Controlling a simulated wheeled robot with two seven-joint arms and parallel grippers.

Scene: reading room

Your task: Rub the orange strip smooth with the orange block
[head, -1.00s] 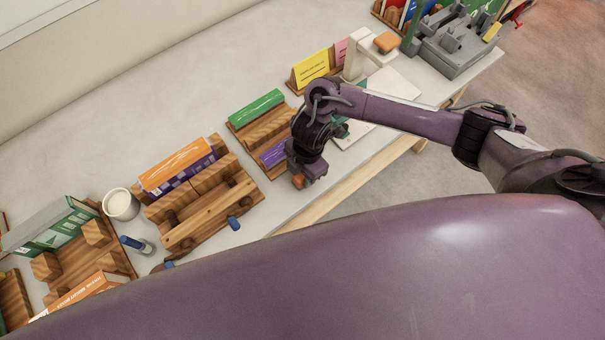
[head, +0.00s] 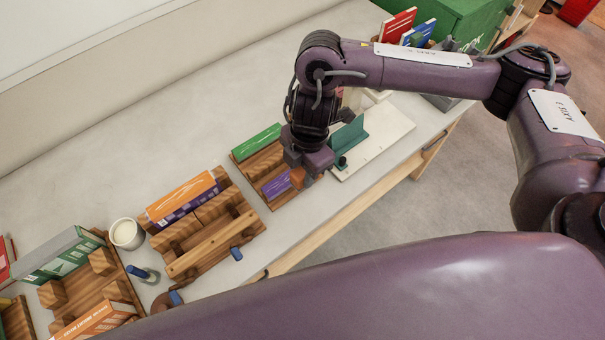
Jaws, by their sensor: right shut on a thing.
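My right gripper (head: 306,168) is shut on a small orange block (head: 297,177) and points down. It is at the right side of a small wooden stand, beside a purple book (head: 276,186). Whether the block touches anything below cannot be told. An orange strip (head: 183,194) lies along the top of a purple-patterned book in a wooden press (head: 212,246) with blue-ended screws, left of the gripper. Block and strip are well apart. My left gripper is not in view.
A green book (head: 256,141) lies on the small stand. A white cup (head: 127,234) and a blue-capped bottle (head: 141,273) stand left of the press. A white board with a teal upright (head: 349,134) is right of the gripper. The table behind the press is clear.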

